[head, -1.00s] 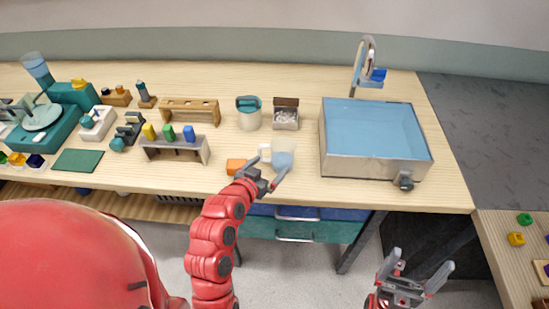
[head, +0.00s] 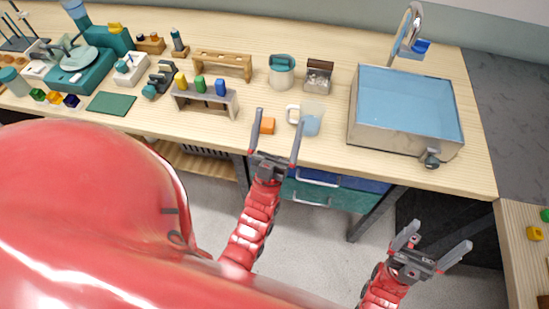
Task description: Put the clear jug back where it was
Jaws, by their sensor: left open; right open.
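The clear jug (head: 311,119) stands upright near the front edge of the wooden bench, with bluish liquid in it and its pale handle on the left. My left gripper (head: 276,137) is open and empty, in front of the bench edge. Its fingers point up toward the bench, left of the jug and apart from it. My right gripper (head: 437,246) is open and empty, low in front of the bench on the right, far from the jug.
A sink basin (head: 404,143) stands right of the jug. Behind the jug are a teal-lidded pot (head: 281,72) and a small open box (head: 318,77). A rack (head: 205,101) with coloured pieces stands to the left. Bench surface around the jug is mostly clear.

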